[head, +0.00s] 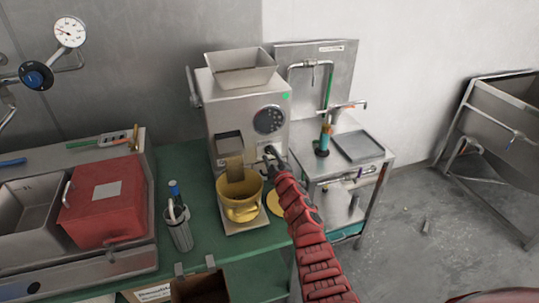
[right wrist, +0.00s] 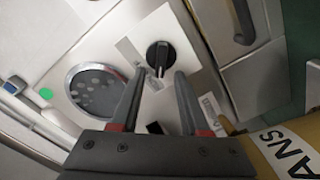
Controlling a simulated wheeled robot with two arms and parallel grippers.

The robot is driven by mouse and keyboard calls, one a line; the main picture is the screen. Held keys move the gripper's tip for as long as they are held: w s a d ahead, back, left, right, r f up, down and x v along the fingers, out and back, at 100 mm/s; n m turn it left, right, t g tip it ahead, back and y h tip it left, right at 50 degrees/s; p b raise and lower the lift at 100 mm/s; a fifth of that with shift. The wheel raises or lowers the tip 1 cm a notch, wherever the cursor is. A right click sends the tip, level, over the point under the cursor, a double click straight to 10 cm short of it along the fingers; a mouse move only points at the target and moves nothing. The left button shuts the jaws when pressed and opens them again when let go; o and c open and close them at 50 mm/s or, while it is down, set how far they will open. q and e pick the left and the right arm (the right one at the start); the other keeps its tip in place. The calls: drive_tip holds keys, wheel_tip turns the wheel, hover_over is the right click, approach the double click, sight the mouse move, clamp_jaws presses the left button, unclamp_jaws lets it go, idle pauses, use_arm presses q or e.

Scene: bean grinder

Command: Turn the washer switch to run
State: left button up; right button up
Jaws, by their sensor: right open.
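A black rotary switch knob (right wrist: 158,56) sits on the pale front panel of the steel machine (head: 232,103), below a round dark perforated grille (head: 269,120). My right gripper (head: 270,152) reaches up to this panel from the lower right. In the right wrist view its two dark fingers (right wrist: 159,78) are apart, with the knob just beyond and between their tips; I cannot tell whether they touch it. In the head view the gripper largely covers the knob. The switch's label text is not legible. My left gripper is not in view.
A yellow bucket (head: 240,198) stands under the machine's chute, close left of my right arm. A steel sink stand (head: 372,165) is at right.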

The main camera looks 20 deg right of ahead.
drive_tip(key=s+p, duration=0.1)
drive_tip(key=s, duration=1.5)
drive_tip(key=shift+s+d+p, duration=0.2)
drive_tip(key=shift+s+p, duration=0.15)
drive_tip(key=shift+s, duration=0.05)
